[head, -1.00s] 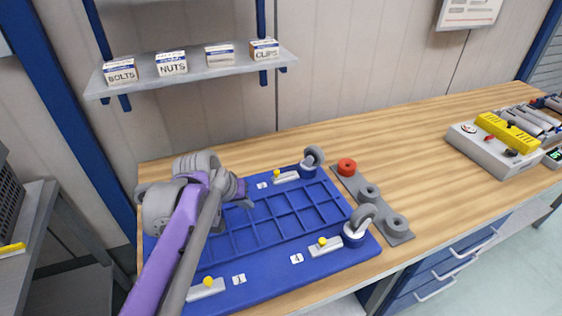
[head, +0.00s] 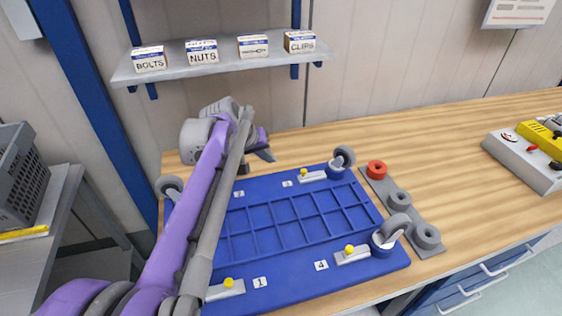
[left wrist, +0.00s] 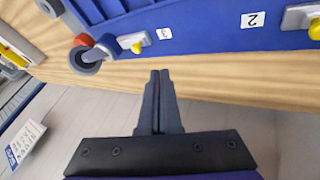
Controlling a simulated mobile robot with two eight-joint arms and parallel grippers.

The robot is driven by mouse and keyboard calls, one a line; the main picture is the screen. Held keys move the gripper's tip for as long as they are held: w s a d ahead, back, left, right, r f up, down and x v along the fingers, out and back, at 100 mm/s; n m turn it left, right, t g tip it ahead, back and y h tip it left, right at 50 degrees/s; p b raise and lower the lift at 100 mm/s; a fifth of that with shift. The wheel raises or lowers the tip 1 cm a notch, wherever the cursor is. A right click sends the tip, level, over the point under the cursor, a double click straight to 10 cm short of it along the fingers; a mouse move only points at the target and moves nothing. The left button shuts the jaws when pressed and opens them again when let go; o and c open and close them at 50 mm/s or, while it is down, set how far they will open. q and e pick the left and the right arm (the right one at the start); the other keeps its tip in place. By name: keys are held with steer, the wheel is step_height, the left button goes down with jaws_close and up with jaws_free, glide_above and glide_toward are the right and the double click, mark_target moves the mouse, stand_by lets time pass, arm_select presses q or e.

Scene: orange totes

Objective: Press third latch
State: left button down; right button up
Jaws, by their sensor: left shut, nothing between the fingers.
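The blue tote lid or base (head: 365,202) lies on the bench with casters and yellow-knobbed latches at its corners. The latch at the back right (head: 313,177), beside the small label that appears to be 3 (head: 287,184), shows a yellow knob. It also shows in the left wrist view (left wrist: 131,42), next to a caster (left wrist: 90,58). My left gripper (head: 264,156) is shut and empty, behind the tote's back edge and left of that latch. In the left wrist view its fingertips (left wrist: 160,73) are over bare wood, apart from the tote. My right gripper is out of view.
Latches 1 (head: 226,289) and 4 (head: 352,255) are on the front edge; latch 2 (left wrist: 299,17) is at the back left. A grey plate with rings (head: 400,200) stands right of the tote. A shelf with boxes (head: 225,64) hangs above.

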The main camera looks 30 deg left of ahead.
arm_select(q)
steer(key=x, duration=0.8)
steer(key=shift+w+f, duration=0.25)
steer(key=shift+f, duration=0.05)
steer(key=w+d, duration=0.2)
steer(key=shift+d+f, duration=0.25)
steer(key=shift+f, duration=0.1)
steer(key=shift+w+d+f, duration=0.1)
steer(key=shift+w+d, duration=0.15)
steer(key=shift+w, duration=0.05)
